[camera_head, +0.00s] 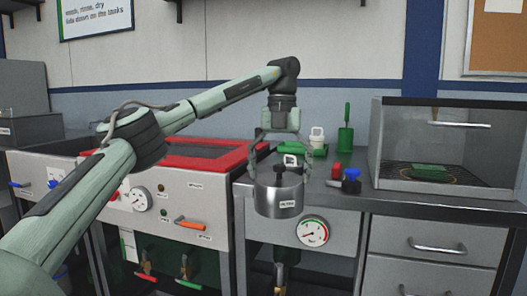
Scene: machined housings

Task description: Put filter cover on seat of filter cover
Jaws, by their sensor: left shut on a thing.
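The filter cover appears to be the silvery metal cylinder (279,198) with a dark knob on top and a small white label on its side. My left gripper (279,174) points straight down from above and is shut on this cylinder. The cylinder is upright and shows in front of the bench's front edge; its exact height over the bench is hard to judge. I cannot make out the seat of the filter cover; it may be hidden behind the cylinder and gripper. My right gripper is not in view.
Behind the gripper on the grey bench (400,198) stand a white item (317,137), a green upright item (346,136), and red (336,171) and blue (352,181) valve-like parts. A glass-fronted cabinet (445,145) is at right. A red-rimmed unit (200,150) is at left.

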